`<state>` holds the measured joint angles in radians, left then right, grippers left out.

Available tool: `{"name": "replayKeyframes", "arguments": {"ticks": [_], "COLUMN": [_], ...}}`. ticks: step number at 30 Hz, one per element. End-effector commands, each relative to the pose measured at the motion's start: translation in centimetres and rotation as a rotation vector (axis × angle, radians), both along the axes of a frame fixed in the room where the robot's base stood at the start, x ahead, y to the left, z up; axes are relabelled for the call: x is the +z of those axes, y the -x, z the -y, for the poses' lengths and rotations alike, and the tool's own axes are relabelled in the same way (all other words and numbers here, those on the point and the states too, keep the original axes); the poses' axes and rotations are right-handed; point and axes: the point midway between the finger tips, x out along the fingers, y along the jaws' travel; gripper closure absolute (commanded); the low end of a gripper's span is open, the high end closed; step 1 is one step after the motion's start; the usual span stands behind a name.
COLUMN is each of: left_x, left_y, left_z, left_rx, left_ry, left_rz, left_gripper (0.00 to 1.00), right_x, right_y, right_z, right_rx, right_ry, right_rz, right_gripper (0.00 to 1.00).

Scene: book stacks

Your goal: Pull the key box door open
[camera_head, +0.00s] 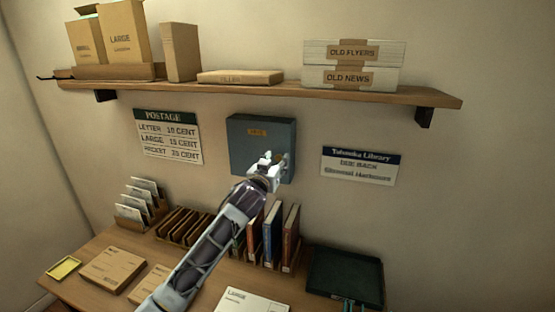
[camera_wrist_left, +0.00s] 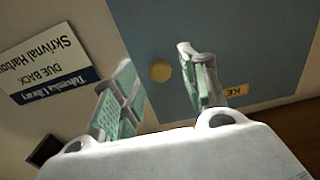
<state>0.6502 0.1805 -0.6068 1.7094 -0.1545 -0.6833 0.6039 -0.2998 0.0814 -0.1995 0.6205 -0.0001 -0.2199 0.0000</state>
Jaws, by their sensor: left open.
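The key box (camera_head: 250,135) is a blue-grey box on the wall below the shelf, and its door looks shut. In the left wrist view the blue door (camera_wrist_left: 235,45) fills the right part, with a round tan knob (camera_wrist_left: 161,71). My left gripper (camera_head: 272,162) is in front of the box's lower right part. It is open and empty, and in the left wrist view the knob shows between its two fingers (camera_wrist_left: 160,92). I cannot tell whether a finger touches the door. My right gripper does not show clearly.
A shelf (camera_head: 280,92) with boxes runs above the key box. A postage sign (camera_head: 168,136) and a due-back sign (camera_head: 360,165) flank it. Upright books (camera_head: 271,235), a dark tray (camera_head: 343,275) and parcels (camera_head: 112,268) are on the desk below. Small teal shapes at the bottom edge are unclear.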

Motion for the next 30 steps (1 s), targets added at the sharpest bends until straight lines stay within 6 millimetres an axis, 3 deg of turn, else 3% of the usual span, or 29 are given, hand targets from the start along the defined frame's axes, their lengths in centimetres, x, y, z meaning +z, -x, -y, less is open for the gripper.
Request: {"name": "replayKeyframes", "arguments": {"ticks": [9, 21, 30], "left_x": [0.0, 0.0, 0.0], "left_y": [-1.7, -1.9, -1.9], "left_z": [0.5, 0.6, 0.6], "left_rx": [0.000, -0.001, 0.000], "left_ry": [-0.001, -0.001, 0.000], "left_rz": [-0.001, 0.000, 0.000], "left_gripper": [0.56, 0.56, 0.94], "right_x": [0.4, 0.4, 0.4], "right_y": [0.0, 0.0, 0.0], "right_z": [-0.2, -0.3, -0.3], "right_rx": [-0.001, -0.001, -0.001], "right_ry": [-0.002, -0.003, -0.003], "right_rz": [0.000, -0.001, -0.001], "right_gripper": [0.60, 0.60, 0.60]}}
